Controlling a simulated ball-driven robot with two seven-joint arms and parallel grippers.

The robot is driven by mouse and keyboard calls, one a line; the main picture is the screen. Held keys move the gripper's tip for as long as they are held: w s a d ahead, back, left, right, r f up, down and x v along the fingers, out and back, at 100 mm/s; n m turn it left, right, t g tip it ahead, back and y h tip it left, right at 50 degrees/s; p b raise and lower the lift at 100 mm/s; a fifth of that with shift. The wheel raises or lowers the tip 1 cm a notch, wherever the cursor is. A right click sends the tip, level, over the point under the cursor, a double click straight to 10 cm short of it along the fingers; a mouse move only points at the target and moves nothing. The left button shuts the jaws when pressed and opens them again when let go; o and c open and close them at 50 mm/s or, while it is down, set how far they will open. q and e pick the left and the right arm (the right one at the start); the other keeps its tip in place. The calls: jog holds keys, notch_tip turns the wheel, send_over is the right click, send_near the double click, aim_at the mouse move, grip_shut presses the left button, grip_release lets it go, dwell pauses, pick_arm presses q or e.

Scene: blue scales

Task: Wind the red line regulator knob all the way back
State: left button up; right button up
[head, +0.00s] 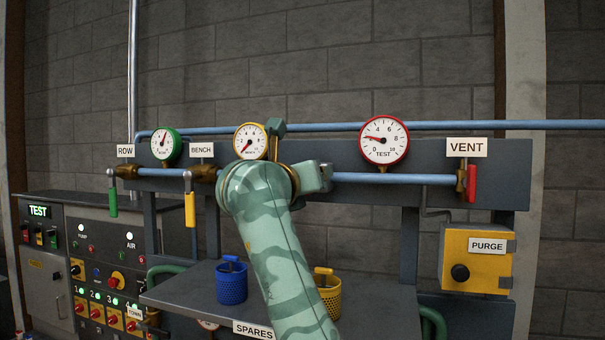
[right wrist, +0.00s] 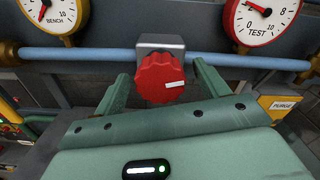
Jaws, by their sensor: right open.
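The red regulator knob (right wrist: 160,80) sits on the front of a grey block (right wrist: 158,44) on the blue pipe, between the two gauges. Its white mark points to the right. My right gripper (right wrist: 162,72) is open, with one green finger on each side of the knob and gaps visible. In the head view my arm hides the knob. The red-rimmed TEST gauge (head: 384,141) has its needle pointing left, near 2. My left gripper is not in view.
The yellow-rimmed BENCH gauge (head: 250,142) and a green-rimmed gauge (head: 166,144) are to the left. A red VENT handle (head: 471,183) and yellow PURGE box (head: 478,265) are right. A shelf (head: 190,292) below holds a blue basket (head: 231,287) and a yellow basket (head: 329,294).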

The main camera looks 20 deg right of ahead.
jog(key=shift+a, duration=0.1)
jog(key=c, duration=1)
jog(key=shift+n, duration=0.3)
jog(key=shift+w+a+f+n+p, duration=0.15)
jog(key=shift+n+p, duration=0.9)
jog(key=shift+n, duration=2.5)
jog(key=shift+s+d+f+n+p, duration=0.1)
jog(key=shift+n+p, duration=0.95)
jog(key=shift+n, duration=2.5)
jog(key=o, duration=1)
jog(key=shift+a, duration=0.1)
